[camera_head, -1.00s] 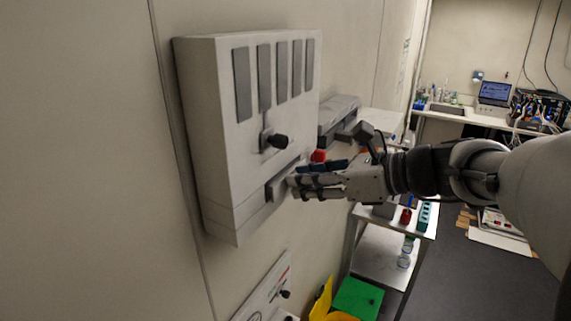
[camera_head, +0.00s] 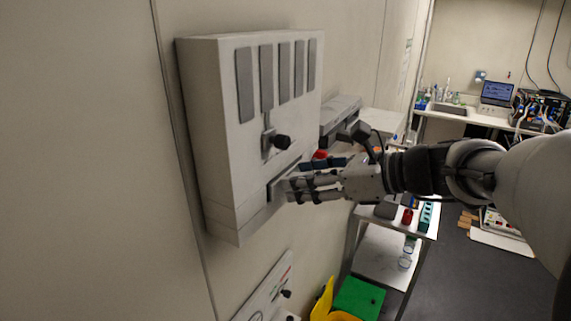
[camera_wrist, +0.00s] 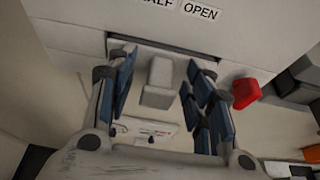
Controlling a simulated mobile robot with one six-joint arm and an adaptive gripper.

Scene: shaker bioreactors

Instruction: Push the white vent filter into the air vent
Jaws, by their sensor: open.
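The air vent is a white wall box (camera_head: 225,140) with grey slats and a black knob on its front. A dark slot lies low on its front. The white vent filter (camera_wrist: 158,82) shows in the wrist view as a pale block with a raised middle, sticking out of the slot. How deep it sits is hard to tell. My gripper (camera_wrist: 160,98) is open, with blue-padded fingers on both sides of the raised block and gaps beside it. In the head view my gripper (camera_head: 292,186) is at the slot, and its fingers hide much of the filter.
A red part (camera_wrist: 246,92) sits right of the fingers. A grey wall unit (camera_head: 340,112) is beyond the vent. A second white panel (camera_head: 268,292) is below. A cart (camera_head: 385,258) with small items stands behind my arm, near green and yellow bins (camera_head: 355,298).

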